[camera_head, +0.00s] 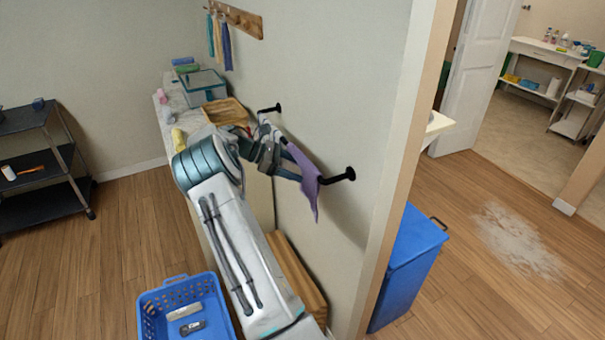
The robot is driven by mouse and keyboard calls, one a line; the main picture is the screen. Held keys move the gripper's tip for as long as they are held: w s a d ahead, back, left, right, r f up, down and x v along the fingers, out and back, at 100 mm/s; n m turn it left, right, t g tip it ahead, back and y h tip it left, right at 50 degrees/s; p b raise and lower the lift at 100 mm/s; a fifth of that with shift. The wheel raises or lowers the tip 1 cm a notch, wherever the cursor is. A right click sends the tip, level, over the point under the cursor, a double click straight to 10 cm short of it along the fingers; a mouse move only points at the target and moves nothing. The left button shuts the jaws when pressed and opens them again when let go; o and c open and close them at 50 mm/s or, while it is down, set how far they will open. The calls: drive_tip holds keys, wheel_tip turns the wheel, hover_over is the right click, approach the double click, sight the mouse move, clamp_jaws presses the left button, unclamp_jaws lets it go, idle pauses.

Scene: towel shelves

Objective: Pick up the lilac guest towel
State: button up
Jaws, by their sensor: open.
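The lilac guest towel (306,177) hangs at the black wall rail, toward the rail's right end, with its lower corner hanging down. My gripper (291,160) is at the upper left of the towel, close to the wall. Its jaws are open, with the towel right at the fingertips. I cannot tell from this view whether the cloth lies between the fingers. My arm hides part of the rail and the counter behind it.
The black rail (338,177) juts from the wall. A counter behind my arm holds a wooden tray (226,112) and a glass box (203,87). A blue laundry basket (186,308) and a blue bin (408,265) stand on the floor. Open floor lies at left.

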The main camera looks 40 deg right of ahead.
drive_tip(key=shift+s+d, duration=0.1)
drive_tip(key=shift+d, duration=0.05)
drive_tip(key=shift+x, duration=1.25)
clamp_jaws()
